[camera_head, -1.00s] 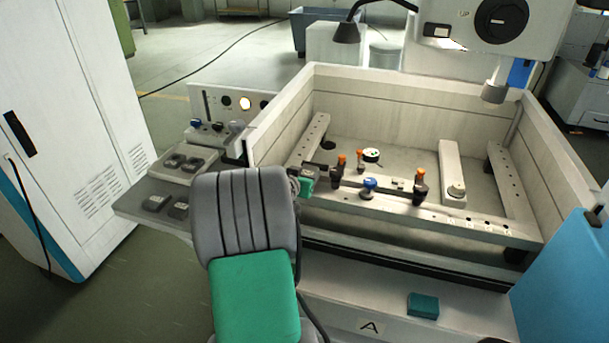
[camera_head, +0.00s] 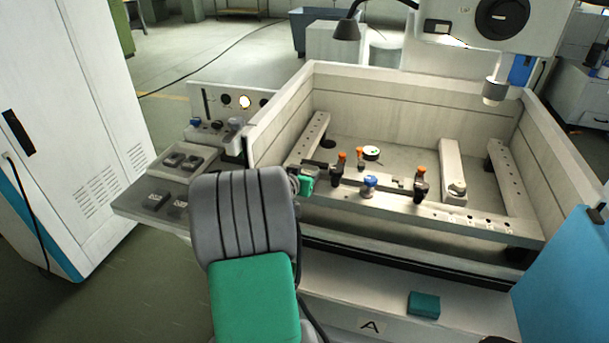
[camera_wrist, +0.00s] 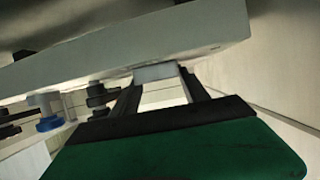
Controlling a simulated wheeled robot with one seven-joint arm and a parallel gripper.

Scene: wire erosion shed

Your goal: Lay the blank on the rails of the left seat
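My gripper (camera_wrist: 160,84) has its two dark fingers on either side of a small pale grey block, the blank (camera_wrist: 157,71), and appears shut on it. In the wrist view the blank is close to the underside or side of a long pale beam (camera_wrist: 150,45); I cannot tell whether they touch. In the head view my green-and-grey arm hides most of the gripper and the blank, at the left end of the front beam (camera_head: 440,218). Orange-topped clamps (camera_head: 339,170) and (camera_head: 420,186) and a blue knob (camera_head: 369,187) stand along that beam. The seat's rails are not clearly distinguishable.
The pale tank walls (camera_head: 420,95) enclose the beams. A left beam (camera_head: 312,137) and a right beam (camera_head: 508,178) run backward. A machine head (camera_head: 495,90) hangs at the back right. A teal block (camera_head: 424,304) lies on the front ledge. A control panel (camera_head: 180,165) is at left.

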